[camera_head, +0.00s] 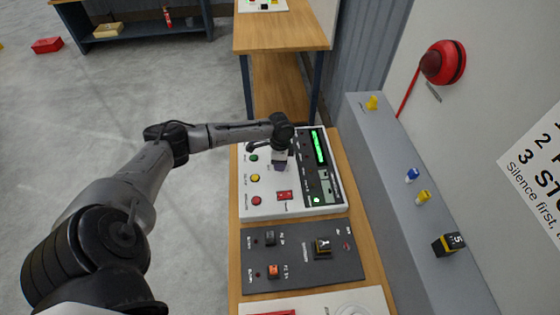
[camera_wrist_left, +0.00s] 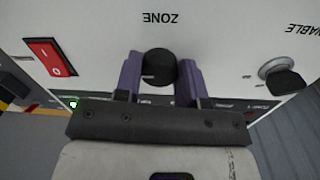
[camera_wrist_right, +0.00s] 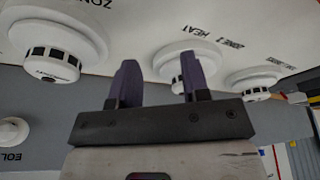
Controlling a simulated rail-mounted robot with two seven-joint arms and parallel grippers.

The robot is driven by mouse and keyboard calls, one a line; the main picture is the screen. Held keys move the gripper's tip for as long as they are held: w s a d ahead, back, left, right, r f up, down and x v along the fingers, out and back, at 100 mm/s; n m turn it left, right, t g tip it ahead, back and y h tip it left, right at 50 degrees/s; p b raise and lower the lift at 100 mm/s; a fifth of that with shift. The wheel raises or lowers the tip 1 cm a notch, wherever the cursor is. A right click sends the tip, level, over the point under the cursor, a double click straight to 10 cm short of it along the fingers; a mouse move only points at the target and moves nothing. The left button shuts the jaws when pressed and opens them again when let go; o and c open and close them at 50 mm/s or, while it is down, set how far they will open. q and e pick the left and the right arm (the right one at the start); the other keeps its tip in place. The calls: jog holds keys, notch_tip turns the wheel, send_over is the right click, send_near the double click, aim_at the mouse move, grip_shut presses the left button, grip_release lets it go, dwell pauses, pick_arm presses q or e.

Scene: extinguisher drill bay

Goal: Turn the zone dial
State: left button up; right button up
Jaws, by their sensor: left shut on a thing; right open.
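The zone dial (camera_wrist_left: 159,66) is a round black knob on the white panel (camera_wrist_left: 215,35), under the printed word ZONE in the left wrist view. My left gripper (camera_wrist_left: 161,76) has its purple fingers on either side of the dial and is shut on it. In the head view my left gripper (camera_head: 281,163) reaches down onto the white control panel (camera_head: 262,206) and hides the dial. My right gripper (camera_wrist_right: 156,78) is open and empty in the right wrist view, with white detectors behind its fingers.
A red rocker switch (camera_wrist_left: 50,57) and a key switch (camera_wrist_left: 283,76) flank the dial. A green-lit display (camera_head: 319,147) is beside my left gripper. A dark panel (camera_head: 290,252) with switches lies nearer. Round detectors (camera_wrist_right: 50,50) are close to my right gripper.

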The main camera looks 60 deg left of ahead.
pick_arm(q)
jog(key=n+p, duration=0.2)
jog(key=p, duration=0.1)
jog(key=n+p, duration=0.1)
jog(key=p, duration=0.1)
jog(key=n+p, duration=0.2)
jog(key=p, duration=0.1)
jog(key=shift+d+r+n+p, duration=0.1)
jog(key=shift+r+n+p, duration=0.2)
jog(key=shift+f+n+t+p, duration=0.25)
jog(key=shift+n+t+p, duration=0.05)
jog(key=shift+n+p, duration=1.2)
jog(key=o, duration=0.9)
jog(key=shift+r, duration=0.55)
jog(key=r, duration=0.8)
jog(key=a+r, duration=0.1)
jog(key=r, duration=0.3)
jog(key=shift+s+r, duration=0.15)
jog(key=shift+r, duration=0.15)
jog(key=shift+d, duration=0.1)
